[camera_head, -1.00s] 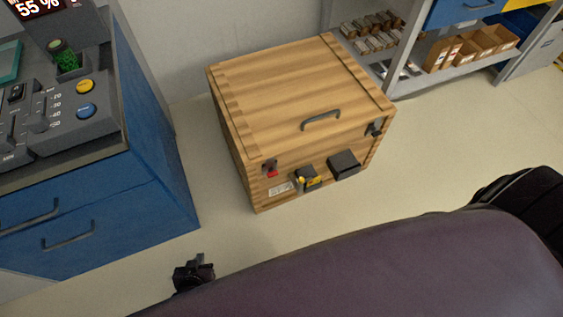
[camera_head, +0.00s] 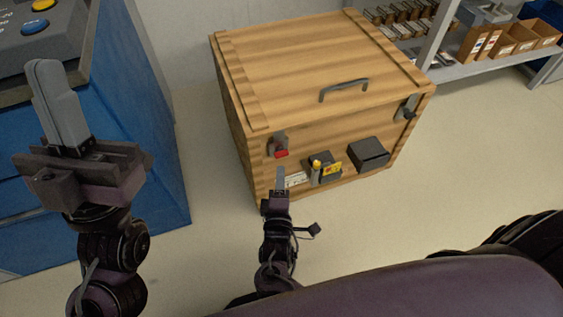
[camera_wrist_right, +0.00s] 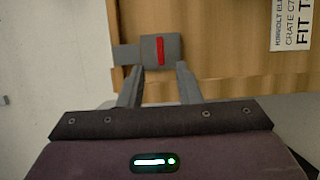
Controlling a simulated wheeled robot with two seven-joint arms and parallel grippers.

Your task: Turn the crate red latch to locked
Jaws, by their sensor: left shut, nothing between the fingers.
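The wooden crate (camera_head: 310,70) stands on the floor with its lid closed. Its red latch (camera_head: 281,153), on a grey plate, is at the left of the front face, just below the lid. In the right wrist view the red latch (camera_wrist_right: 160,50) is an upright bar on the grey plate. My right gripper (camera_head: 281,168) is just below the latch in the head view. In the wrist view its fingers (camera_wrist_right: 160,68) are apart, with nothing visible between them, and the latch lies just beyond the tips. My left gripper (camera_head: 45,65) is shut and empty, raised at the left, away from the crate.
A second, dark latch (camera_head: 406,110) is at the front right of the crate. A black box (camera_head: 369,154) and a yellow-marked holder (camera_head: 325,167) project from the front. A blue cabinet (camera_head: 150,160) stands left, shelves (camera_head: 450,75) at back right. The floor right of the crate is clear.

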